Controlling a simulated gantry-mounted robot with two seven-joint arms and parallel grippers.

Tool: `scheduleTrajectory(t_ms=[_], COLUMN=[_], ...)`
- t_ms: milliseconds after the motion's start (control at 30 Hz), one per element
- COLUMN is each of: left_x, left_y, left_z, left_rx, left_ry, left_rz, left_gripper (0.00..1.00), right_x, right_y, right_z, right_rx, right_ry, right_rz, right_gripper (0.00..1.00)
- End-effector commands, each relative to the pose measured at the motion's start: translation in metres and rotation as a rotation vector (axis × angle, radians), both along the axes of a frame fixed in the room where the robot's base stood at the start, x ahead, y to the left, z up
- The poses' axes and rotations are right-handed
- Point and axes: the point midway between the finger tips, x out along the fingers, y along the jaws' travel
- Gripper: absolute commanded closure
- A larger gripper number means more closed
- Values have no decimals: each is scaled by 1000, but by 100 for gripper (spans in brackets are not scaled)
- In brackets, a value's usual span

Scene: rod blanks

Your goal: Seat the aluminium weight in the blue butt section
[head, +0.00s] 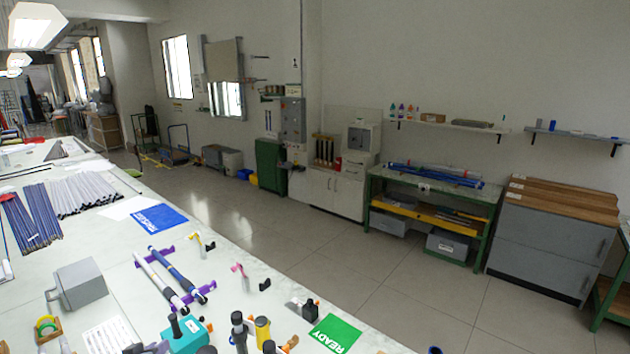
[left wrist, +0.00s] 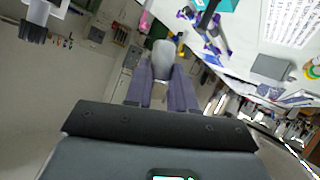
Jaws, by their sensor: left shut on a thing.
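My left gripper (left wrist: 164,68) is shut on a smooth grey cylinder-like piece, which looks like the aluminium weight (left wrist: 163,58). The piece sticks out past the fingertips. A blue rod (head: 178,273), which looks like the blue butt section, lies beside a white rod (head: 160,283) on purple cradles (head: 199,294) on the bench. The cradles also show in the left wrist view (left wrist: 187,14). I cannot make out my left gripper clearly in the head view. My right gripper (left wrist: 34,32) shows small and dark in the left wrist view; its jaws are unclear.
A teal block (head: 187,336) and dark-topped bottles stand near the cradles. A grey box (head: 80,284) and white sheet (head: 110,337) lie to the left. A blue mat (head: 160,217) is behind, a green READY mat (head: 335,336) at front right. Several rods lie at far left.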

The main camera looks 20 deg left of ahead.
Motion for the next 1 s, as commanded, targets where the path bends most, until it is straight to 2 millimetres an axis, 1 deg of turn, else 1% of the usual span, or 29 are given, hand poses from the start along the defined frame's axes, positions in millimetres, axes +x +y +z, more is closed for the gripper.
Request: scheduleTrajectory(t_ms=[33, 167, 200, 267, 300, 367, 400, 467, 500, 567, 600, 667, 700, 767, 800, 900, 1000], left_x=[6, 20, 25, 31, 36, 41, 44, 46, 46, 43, 41, 36, 32, 27, 22, 11, 0], left_y=[-9, -44, -58, -78, -97, -124, -146, -179, -201, -231, -250, -273, -288, -307, -319, -342, -359], left_z=[-3, -1, -1, 0, 0, 2, 4, 6, 8, 11, 12, 14, 15, 17, 18, 18, 19], left_rx=[0, 0, -1, 1, 0, 1, 1, 2, 3, 2, 4, 3, 4, 2, 3, 2, 2], left_ry=[-2, -3, -4, -4, -4, -4, -6, -6, -6, -6, -6, -4, -3, -2, -3, -1, 0], left_rz=[-17, -79, -105, -139, -174, -219, -258, -313, -351, -402, -435, -475, -501, -531, -554, -593, -621], left_gripper=[100, 100, 100, 100, 100, 100, 100, 100, 100, 100, 100, 100, 100, 100, 100, 100, 100], right_x=[2, 2, 2, 1, 0, 0, 0, -1, -1, -1, -1, -1, -1, -2, -2, -1, -1], right_y=[0, 0, 0, 0, -1, -1, -1, -2, -2, -2, -2, -2, -2, -2, -2, -2, -2], right_z=[-7, -17, -21, -27, -33, -40, -46, -53, -58, -64, -68, -70, -73, -75, -76, -78, -78], right_rx=[0, -1, -1, -2, -2, -4, -5, -7, -8, -9, -10, -10, -10, -10, -10, -9, -7], right_ry=[-4, -6, -6, -3, -2, -2, -1, 0, 1, 2, 3, 3, 3, 3, 3, 3, 3], right_rz=[0, 0, 1, 0, 1, 2, 4, 4, 5, 6, 6, 6, 6, 6, 5, 6, 5], right_gripper=[26, 26, 26, 26, 26, 26, 26, 26, 26, 26, 26, 26, 26, 26, 26, 26, 26])
